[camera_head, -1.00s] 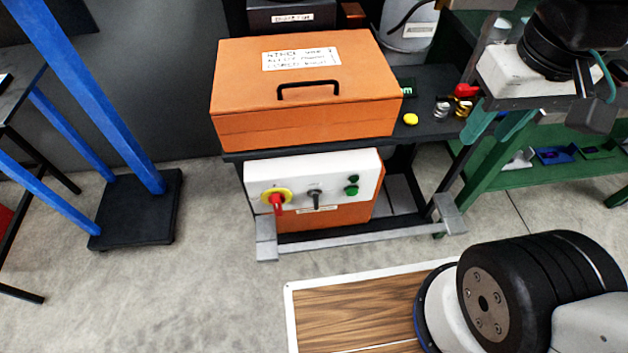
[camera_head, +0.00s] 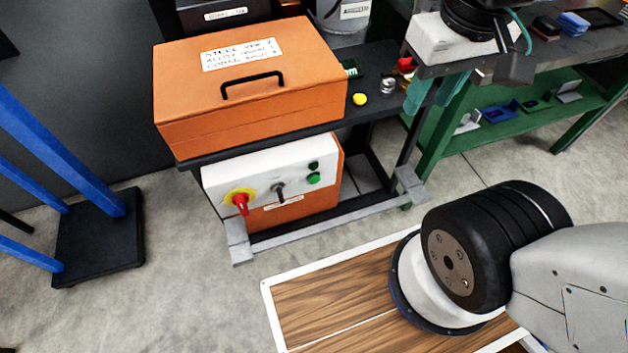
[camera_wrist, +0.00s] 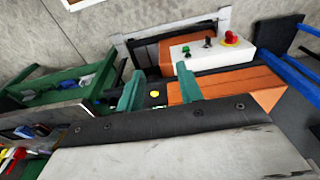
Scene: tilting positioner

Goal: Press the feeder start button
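A white control panel (camera_head: 260,182) is on the front of an orange box under the dark bench. It carries two green buttons at its right end, a darker upper one (camera_head: 313,166) and a brighter lower one (camera_head: 313,178). I cannot read which is the feeder start button. A red-and-yellow knob (camera_head: 240,201) and a black selector (camera_head: 279,191) are left of them. The panel (camera_wrist: 241,57) also shows in the wrist view, beyond my fingers. My gripper (camera_head: 428,106), with teal fingers, is open and empty, right of the panel and apart from it; the fingers (camera_wrist: 158,74) show spread in the wrist view.
A large orange case (camera_head: 250,85) with a black handle stands on the bench above the panel. A yellow round piece (camera_head: 360,99) lies beside it. A green table (camera_head: 520,130) is at the right, a blue frame (camera_head: 75,165) at the left.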

